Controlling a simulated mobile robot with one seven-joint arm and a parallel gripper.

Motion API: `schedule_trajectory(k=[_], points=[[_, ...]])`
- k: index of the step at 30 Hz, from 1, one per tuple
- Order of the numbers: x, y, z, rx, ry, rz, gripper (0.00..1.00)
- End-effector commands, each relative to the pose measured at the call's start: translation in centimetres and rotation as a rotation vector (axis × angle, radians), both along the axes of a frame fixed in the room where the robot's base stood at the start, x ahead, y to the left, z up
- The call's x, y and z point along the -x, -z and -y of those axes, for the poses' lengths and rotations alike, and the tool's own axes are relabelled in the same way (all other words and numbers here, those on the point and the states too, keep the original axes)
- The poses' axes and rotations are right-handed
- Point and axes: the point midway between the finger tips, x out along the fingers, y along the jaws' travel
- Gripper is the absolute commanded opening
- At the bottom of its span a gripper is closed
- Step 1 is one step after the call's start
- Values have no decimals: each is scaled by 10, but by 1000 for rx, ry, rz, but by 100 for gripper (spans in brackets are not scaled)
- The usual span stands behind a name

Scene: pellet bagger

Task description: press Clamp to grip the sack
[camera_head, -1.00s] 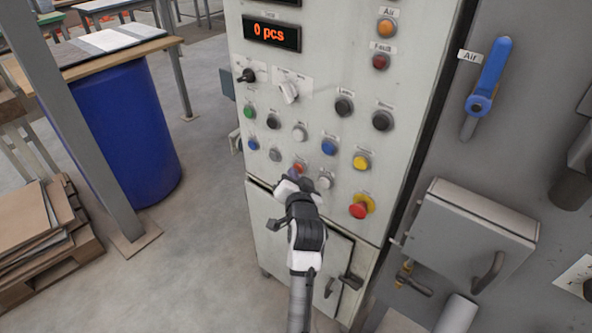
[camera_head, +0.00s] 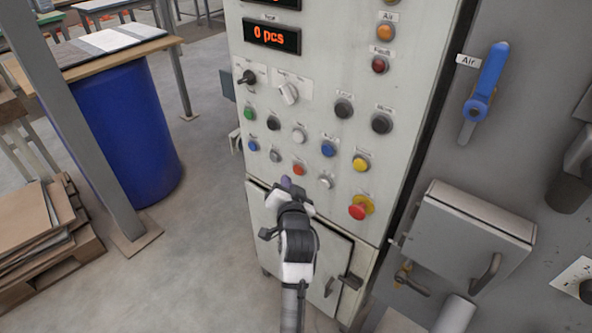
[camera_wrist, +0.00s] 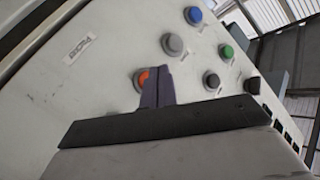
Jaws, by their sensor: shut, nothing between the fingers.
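The control panel (camera_head: 300,120) is a pale cabinet front with rows of coloured push buttons. Their labels are too blurred to read, so I cannot tell which one is Clamp. My gripper (camera_head: 287,183) is shut and empty, just below and left of the orange-red button (camera_head: 298,169) in the head view. In the wrist view the purple fingertips (camera_wrist: 158,76) overlap the right edge of the orange-red button (camera_wrist: 143,79); I cannot tell whether they touch it. A grey button (camera_head: 274,155), a blue button (camera_head: 253,146) and a white button (camera_head: 325,181) are in the same row.
A red mushroom button (camera_head: 358,208) on a yellow ring sits at the panel's lower right. A display (camera_head: 271,36) reads "0 pcs". A grey box (camera_head: 470,237) and a blue-handled Air valve (camera_head: 488,80) are at right. Open floor and a blue drum (camera_head: 128,130) are at left.

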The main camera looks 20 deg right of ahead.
Motion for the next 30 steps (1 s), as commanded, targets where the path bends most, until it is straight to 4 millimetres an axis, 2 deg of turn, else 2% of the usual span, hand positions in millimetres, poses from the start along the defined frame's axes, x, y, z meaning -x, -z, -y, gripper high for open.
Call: schedule_trajectory(k=[13, 30], points=[[24, -2, -36, 0, -1, 1, 0], [25, -1, -38, 0, 0, 1, 0]])
